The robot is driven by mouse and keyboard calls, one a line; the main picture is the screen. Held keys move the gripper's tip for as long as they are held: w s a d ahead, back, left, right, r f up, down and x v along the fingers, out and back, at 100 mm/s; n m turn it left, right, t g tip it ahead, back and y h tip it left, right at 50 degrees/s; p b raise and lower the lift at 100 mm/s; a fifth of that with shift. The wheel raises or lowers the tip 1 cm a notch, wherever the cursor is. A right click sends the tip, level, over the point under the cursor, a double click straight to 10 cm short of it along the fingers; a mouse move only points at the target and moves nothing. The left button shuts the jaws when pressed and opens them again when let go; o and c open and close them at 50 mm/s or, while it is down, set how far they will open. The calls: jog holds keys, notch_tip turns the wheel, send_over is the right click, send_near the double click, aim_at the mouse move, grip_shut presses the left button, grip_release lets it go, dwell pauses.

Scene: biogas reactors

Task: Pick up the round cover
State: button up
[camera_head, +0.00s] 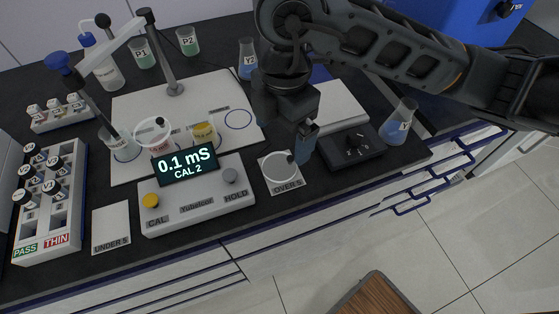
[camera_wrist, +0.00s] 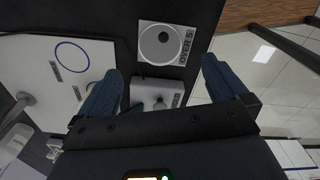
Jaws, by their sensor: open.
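A pale round cover (camera_head: 280,168) with a small dark knob lies on a square card marked OVER 5 (camera_head: 287,187) near the bench's front edge. In the wrist view the cover (camera_wrist: 163,42) is on the card, beyond and above the gap between my fingers. Another clear disc with a dark knob (camera_head: 152,132) sits at a beaker behind the meter. My gripper (camera_head: 300,138) is open and empty, above the bench beside the card. Its two fingers frame the gap (camera_wrist: 163,85) in the wrist view.
The meter (camera_head: 195,205), reading 0.1 mS, stands left of the card. A dark knob box (camera_head: 352,148) and flask Y3 (camera_head: 398,122) stand to the right. Beakers and a stand (camera_head: 175,88) are on the white board. A vial rack (camera_head: 45,205) is at far left.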

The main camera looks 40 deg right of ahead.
aim_at(288, 154)
jog(key=shift+d+f, duration=0.2)
jog(key=shift+d, duration=0.25)
jog(key=shift+f, duration=0.35)
jog(key=shift+d+f+p, duration=0.15)
jog(key=shift+f+p, duration=0.1)
jog(key=shift+f, duration=1.45)
jog(key=shift+d+f+p, duration=0.1)
jog(key=shift+f+p, duration=0.1)
jog(key=shift+f, duration=1.5)
jog(key=c, duration=1.1)
jog(key=shift+r, duration=0.1)
